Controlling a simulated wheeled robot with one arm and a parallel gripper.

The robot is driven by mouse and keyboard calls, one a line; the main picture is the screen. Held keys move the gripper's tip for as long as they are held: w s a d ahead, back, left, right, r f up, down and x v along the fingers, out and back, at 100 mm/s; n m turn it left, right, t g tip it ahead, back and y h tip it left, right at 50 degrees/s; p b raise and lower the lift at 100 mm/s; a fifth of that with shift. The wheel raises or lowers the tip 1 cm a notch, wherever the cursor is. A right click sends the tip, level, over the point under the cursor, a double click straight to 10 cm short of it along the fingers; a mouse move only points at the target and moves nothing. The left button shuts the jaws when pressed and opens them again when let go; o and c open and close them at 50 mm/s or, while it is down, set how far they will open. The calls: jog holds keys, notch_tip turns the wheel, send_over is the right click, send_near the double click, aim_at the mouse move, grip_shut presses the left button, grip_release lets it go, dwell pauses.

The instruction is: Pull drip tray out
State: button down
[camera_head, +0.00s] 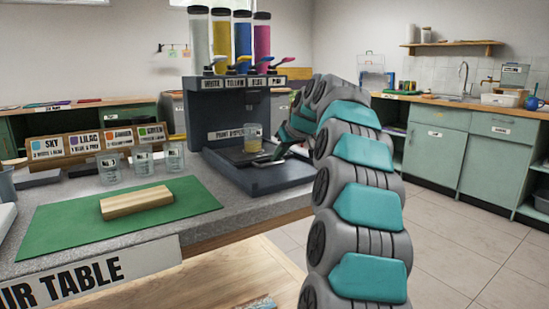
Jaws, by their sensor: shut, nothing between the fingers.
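The paint dispenser (222,112) stands on the table with several paint tubes on top. Its dark drip tray (265,178) lies at the base and reaches forward of the dispenser body. A clear cup (253,139) with some yellowish content stands over the tray. My gripper (275,153) is at the tray, just right of the cup, at the end of my grey and teal arm. It is small and partly hidden by the arm. It is shut with nothing visible in it. I cannot tell whether it touches the tray.
Several clear jars (143,159) stand left of the dispenser. A wooden block (136,202) lies on a green mat (60,230). Recipe cards (98,142) stand behind the jars. Green cabinets (435,155) line the right wall, with open tiled floor in front.

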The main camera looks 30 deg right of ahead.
jog(key=s+b, duration=0.1)
jog(key=s, duration=0.2)
jog(key=s+b, duration=0.1)
jog(key=s, duration=0.3)
jog(key=s+b, duration=0.2)
jog(key=s, duration=0.2)
jog(key=shift+d+f, duration=0.1)
jog(key=shift+d, duration=0.3)
jog(key=shift+s+d, duration=0.1)
jog(key=shift+s, duration=0.8)
jog(key=shift+r, duration=0.2)
